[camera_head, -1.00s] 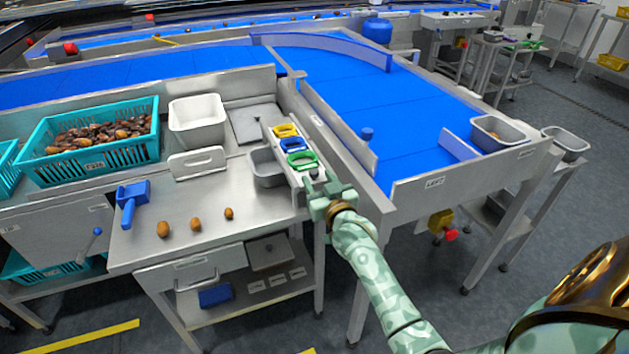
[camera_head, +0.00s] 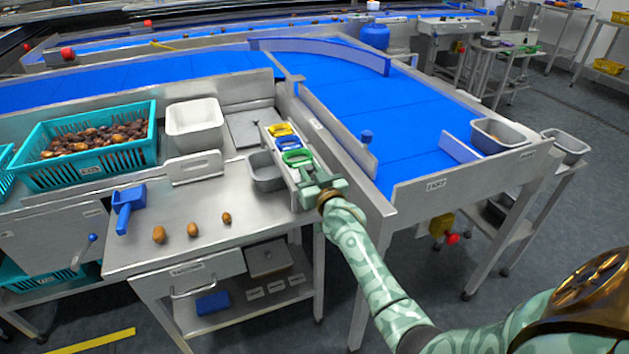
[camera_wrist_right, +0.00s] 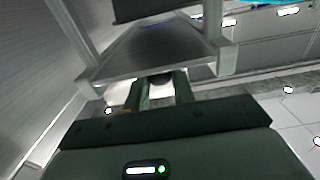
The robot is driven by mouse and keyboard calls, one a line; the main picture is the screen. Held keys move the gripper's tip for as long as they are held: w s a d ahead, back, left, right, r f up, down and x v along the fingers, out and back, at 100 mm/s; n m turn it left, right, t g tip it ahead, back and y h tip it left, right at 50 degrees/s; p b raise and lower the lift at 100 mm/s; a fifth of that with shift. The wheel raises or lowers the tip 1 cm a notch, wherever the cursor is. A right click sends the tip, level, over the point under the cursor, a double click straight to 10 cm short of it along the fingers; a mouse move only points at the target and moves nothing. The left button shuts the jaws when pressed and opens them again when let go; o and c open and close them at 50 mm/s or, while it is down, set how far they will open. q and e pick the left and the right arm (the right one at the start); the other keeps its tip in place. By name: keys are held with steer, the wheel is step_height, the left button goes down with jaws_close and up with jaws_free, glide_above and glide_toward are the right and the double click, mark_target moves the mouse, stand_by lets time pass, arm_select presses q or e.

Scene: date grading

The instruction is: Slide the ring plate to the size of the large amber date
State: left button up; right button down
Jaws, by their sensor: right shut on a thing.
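The ring plate is a strip with a yellow ring (camera_head: 282,130), a blue ring (camera_head: 288,144) and a green ring (camera_head: 297,157) along the right edge of the steel table. My right gripper (camera_head: 316,184) is at the plate's near end, just beyond the green ring, and is shut on a part that its fingers mostly hide. In the right wrist view a small dark rounded knob (camera_wrist_right: 160,80) shows between the fingers. Three amber-brown dates lie in a row: large (camera_head: 158,233), middle (camera_head: 193,230) and small (camera_head: 227,218). My left gripper is out of view.
A grey metal tray (camera_head: 267,182) stands left of the plate. A blue scoop (camera_head: 127,200), a white tub (camera_head: 194,125) and a teal crate of dates (camera_head: 30,173) are farther left. The blue conveyor (camera_head: 400,120) with its steel side wall runs right of the plate.

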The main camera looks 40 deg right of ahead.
steer(key=shift+w+d+f, duration=0.1)
steer(key=shift+w+d, duration=0.05)
steer(key=shift+w, duration=0.55)
steer(key=c, duration=1.2)
jaws_free()
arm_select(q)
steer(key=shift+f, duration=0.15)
arm_select(e)
steer(key=shift+o, duration=0.2)
steer(key=shift+s, duration=0.1)
arm_select(q)
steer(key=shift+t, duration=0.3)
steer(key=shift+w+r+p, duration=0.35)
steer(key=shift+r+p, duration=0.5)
steer(key=shift+p, duration=0.05)
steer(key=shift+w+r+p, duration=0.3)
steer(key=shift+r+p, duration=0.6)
steer(key=shift+p, duration=0.05)
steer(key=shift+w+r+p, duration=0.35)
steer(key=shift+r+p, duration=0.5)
steer(key=shift+p, duration=0.05)
arm_select(e)
steer(key=v, duration=1.6)
steer(key=shift+s, duration=0.15)
